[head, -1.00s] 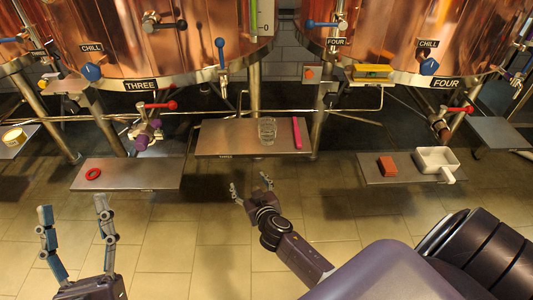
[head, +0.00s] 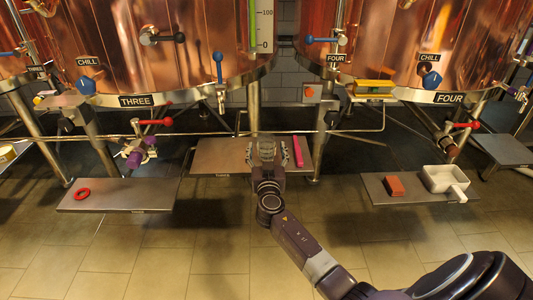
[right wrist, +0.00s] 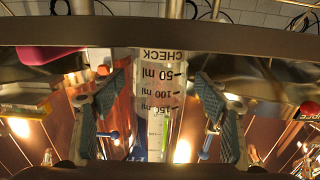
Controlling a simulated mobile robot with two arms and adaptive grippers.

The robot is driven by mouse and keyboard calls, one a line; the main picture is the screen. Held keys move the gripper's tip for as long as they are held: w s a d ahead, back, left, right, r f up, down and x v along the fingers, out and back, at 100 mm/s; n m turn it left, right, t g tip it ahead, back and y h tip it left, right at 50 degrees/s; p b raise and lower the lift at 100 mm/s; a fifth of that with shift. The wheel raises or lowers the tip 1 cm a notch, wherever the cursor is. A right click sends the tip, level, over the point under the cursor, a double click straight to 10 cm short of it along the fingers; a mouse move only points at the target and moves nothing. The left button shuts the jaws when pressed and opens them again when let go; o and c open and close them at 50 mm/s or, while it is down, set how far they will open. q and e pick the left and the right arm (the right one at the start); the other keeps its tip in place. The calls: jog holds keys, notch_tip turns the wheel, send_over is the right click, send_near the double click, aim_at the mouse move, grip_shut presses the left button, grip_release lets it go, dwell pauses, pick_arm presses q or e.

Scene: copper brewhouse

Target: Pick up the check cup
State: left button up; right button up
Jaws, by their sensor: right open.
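The check cup (head: 266,145) is a clear upright cup on the middle metal shelf (head: 215,158). In the right wrist view the cup (right wrist: 160,82) shows the word CHECK and a millilitre scale, upside down there. My right gripper (head: 268,158) is open at the shelf, with a finger on each side of the cup. In the right wrist view the gripper (right wrist: 158,110) has a visible gap between each finger and the cup. The lower front of the cup is hidden by the gripper in the head view. My left gripper is out of view.
A pink stick (head: 298,150) lies just right of the cup on the same shelf. A red ring (head: 83,194) lies on the left shelf. An orange block (head: 395,187) and a white box with a handle (head: 445,179) are on the right shelf. Copper tanks and valves stand behind.

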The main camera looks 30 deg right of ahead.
jog(key=shift+w+d+f, duration=0.1)
jog(key=shift+w+d, duration=0.15)
jog(key=shift+w, duration=0.2)
jog(key=c, duration=1.3)
